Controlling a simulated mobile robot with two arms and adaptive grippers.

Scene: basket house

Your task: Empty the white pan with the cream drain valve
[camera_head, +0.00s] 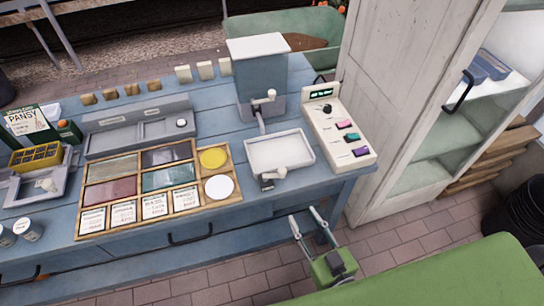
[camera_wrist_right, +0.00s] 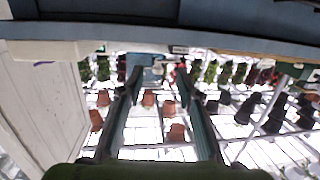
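The white pan (camera_head: 292,147) is a shallow rectangular tray at the front right of the blue bench. Its cream drain valve (camera_head: 275,175) is at the pan's front edge, with a small dark fitting beside it. I cannot tell from the pan's pale inside whether it holds liquid. My right gripper (camera_head: 302,213) is below and in front of the valve, off the bench's front edge, apart from pan and valve. Its two fingers are spread and empty; they also show apart in the right wrist view (camera_wrist_right: 160,78). My left gripper is not in view.
A grey tank (camera_head: 262,78) with its own cream valve stands behind the pan. A white key board (camera_head: 338,128) is right of the pan, and a wooden divided tray (camera_head: 157,187) is to its left. A white cabinet (camera_head: 399,75) stands right of the bench.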

